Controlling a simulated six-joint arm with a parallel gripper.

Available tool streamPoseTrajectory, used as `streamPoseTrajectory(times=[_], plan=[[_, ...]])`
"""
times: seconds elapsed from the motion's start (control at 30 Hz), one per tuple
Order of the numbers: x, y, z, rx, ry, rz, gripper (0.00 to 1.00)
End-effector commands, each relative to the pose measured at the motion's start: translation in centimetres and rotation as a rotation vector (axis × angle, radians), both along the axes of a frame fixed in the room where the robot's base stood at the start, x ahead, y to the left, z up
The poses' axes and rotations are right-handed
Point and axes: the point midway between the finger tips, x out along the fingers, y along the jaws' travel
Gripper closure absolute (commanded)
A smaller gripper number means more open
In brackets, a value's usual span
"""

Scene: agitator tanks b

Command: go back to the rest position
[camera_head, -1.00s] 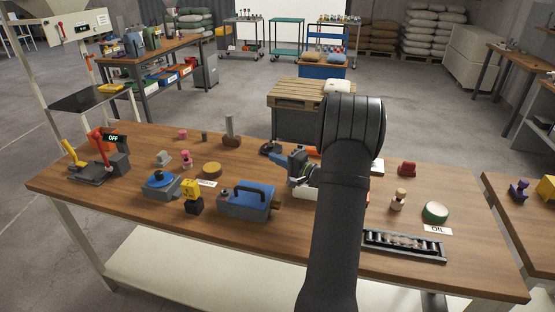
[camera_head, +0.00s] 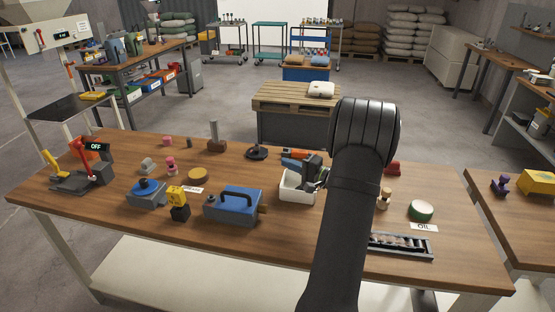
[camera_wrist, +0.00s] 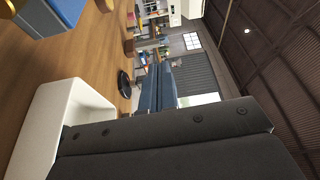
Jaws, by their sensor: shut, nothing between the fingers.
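My gripper (camera_head: 290,163) is just above and behind a white open bin (camera_head: 297,196) on the wooden workbench (camera_head: 250,250). Its blue fingers are shut and empty. They point away from the body camera, roughly level. In the wrist view the shut fingers (camera_wrist: 158,90) show past the dark gripper body, against the far wall and ceiling. My own dark arm hides part of the bench behind it in the head view.
The white bin also shows in the wrist view (camera_wrist: 65,115). A black round part (camera_head: 257,153) and an orange tool (camera_head: 297,154) lie behind the bin. A blue machine (camera_head: 233,206) stands left of it. A black tray (camera_head: 402,243) lies to the right. The air above the bench looks clear.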

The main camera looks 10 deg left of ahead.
Motion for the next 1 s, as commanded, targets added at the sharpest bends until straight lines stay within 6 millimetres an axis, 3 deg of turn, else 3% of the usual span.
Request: streamPoseTrajectory(times=[0.2, 0.53, 0.67, 1.0], plan=[[0.0, -0.6, -0.2, 0.0, -0.001, 0.0, 1.0], [0.0, -0.1, 0.0, -0.001, -0.001, 0.002, 1.0], [0.1, 1.4, 0.6, 0.0, -0.002, 0.002, 1.0], [0.4, 7.8, 2.8, 0.0, -0.002, 0.005, 1.0]])
